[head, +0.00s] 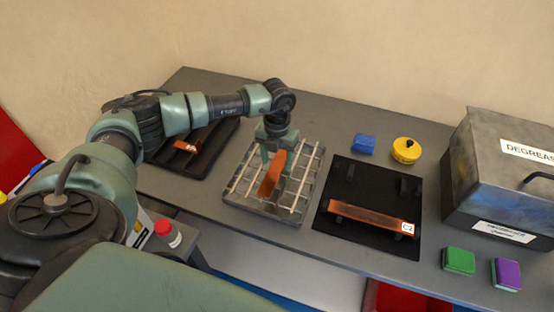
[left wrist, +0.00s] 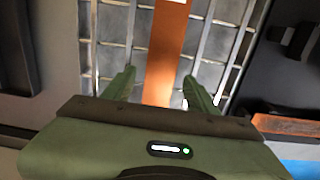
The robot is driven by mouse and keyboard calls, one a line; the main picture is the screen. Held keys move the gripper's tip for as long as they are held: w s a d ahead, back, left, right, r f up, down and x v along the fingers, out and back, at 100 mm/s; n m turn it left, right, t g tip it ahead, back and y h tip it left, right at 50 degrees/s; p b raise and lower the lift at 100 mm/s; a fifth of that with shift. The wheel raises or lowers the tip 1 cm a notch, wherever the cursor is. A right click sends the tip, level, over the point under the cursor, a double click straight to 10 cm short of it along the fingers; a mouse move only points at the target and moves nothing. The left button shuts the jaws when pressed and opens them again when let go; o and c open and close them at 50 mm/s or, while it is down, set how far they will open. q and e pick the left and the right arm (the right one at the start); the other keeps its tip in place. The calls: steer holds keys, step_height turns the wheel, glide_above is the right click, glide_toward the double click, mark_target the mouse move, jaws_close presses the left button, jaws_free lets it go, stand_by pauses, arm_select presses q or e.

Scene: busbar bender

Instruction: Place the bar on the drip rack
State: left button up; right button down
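The drip rack (head: 237,187) is a grey tray with pale wire bars, near the middle of the table in the head view. A copper bar (head: 271,174) is over the rack, and I cannot tell whether it rests fully on the wires. It also shows in the left wrist view (left wrist: 166,48), running between my fingers. My left gripper (head: 275,155) points down over the rack. Its fingers (left wrist: 158,88) are spread either side of the bar, with a visible gap on the left side. My right gripper is not in view.
A black tray (head: 342,174) right of the rack holds another copper bar (head: 370,218) with a C2 label. Another dark tray (head: 166,164) with a copper piece is at left. A blue block, yellow container, degreaser box (head: 480,165), and green and purple blocks stand farther right.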

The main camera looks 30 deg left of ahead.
mark_target(277, 166)
arm_select(q)
steer(key=shift+r, duration=0.45)
step_height(277, 166, up, 12)
steer(key=b, duration=0.2)
steer(key=shift+f, duration=0.25)
